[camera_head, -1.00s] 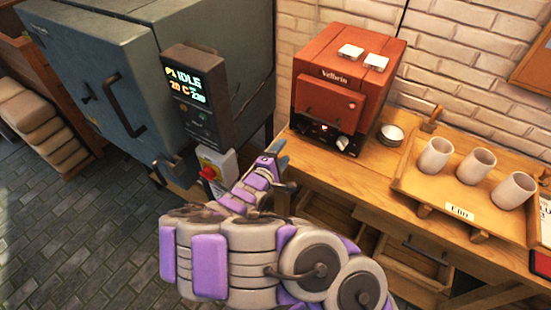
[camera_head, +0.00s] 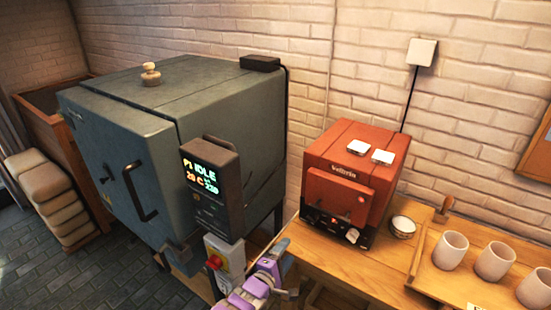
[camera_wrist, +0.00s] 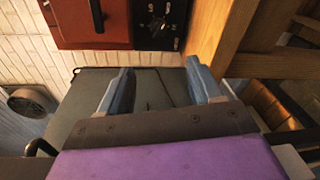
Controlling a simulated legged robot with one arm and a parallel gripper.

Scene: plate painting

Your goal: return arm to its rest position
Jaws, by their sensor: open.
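My gripper (camera_head: 283,250) shows at the lower middle of the head view, beside the front left corner of the wooden bench. My purple and grey arm comes up from the bottom edge. In the wrist view my gripper (camera_wrist: 160,85) has its two blue-grey fingers spread apart. Nothing is between the fingers. Most of my arm is below the head view's edge.
A large grey kiln (camera_head: 110,150) with a lit control box (camera_head: 211,190) stands left of my gripper. A small red kiln (camera_head: 350,185) is on the wooden bench (camera_head: 335,268), with cups (camera_head: 495,261) on a wooden tray (camera_head: 425,270). Stacked sacks (camera_head: 50,200) lie far left.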

